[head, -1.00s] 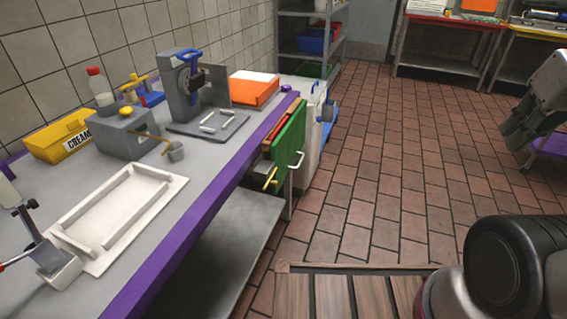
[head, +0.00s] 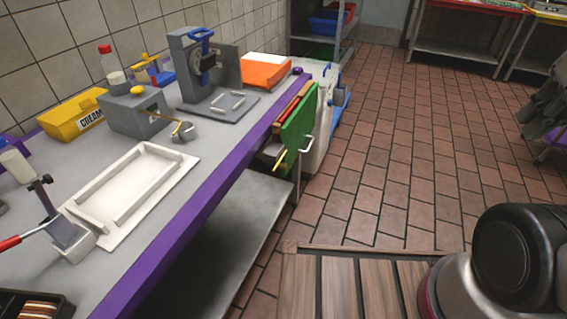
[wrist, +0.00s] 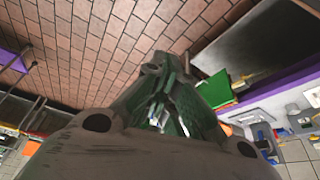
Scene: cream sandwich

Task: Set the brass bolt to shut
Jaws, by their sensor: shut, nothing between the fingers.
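No part can be named for certain as the brass bolt. A thin brass-coloured rod (head: 280,160) shows at the front of the counter, beside a green board (head: 298,135). A brass-coloured lever (head: 160,118) reaches from a grey box (head: 135,112) with a yellow knob to a small grey cup (head: 184,132). In the wrist view my gripper (wrist: 166,75) is shut and empty, over the tiled floor and apart from the counter. I cannot tell the bolt's position.
The counter (head: 190,190) with a purple edge runs along the left. It carries a cream-coloured frame tray (head: 150,165), a grey press (head: 195,80), a yellow bin (head: 70,118) and an orange box (head: 265,72). A dark tray (head: 35,300) is at the lower left. The tiled floor is open.

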